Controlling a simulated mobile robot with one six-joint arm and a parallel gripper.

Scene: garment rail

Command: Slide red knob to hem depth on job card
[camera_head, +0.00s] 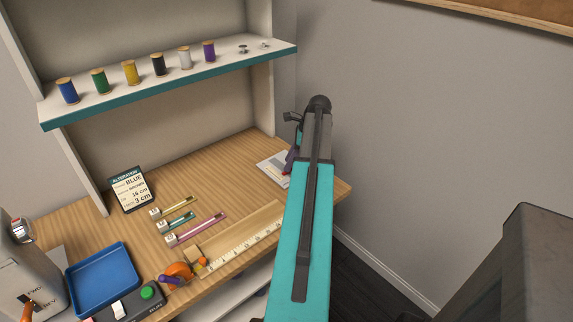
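The job card (131,188) stands at the back left of the wooden table and reads Hem 3 cm, Zip 16 cm, thread BLUE, button BROWN. A pale ruler-like strip with numbers (240,251) lies along the table's front edge. Small orange and yellow parts are at its left end; I cannot make out a red knob for certain. My teal and black arm reaches over the table's right end. Its dark end part (291,160) shows beside a paper sheet (268,168), mostly hidden behind the arm. I cannot see the fingertips clearly.
Three zips, yellow (175,207), teal (177,222) and pink (197,230), lie mid-table. A blue tray (103,278), a box with a green button (147,292) and a grey machine (28,285) are front left. Several spools line the shelf (170,84) above. The back middle is clear.

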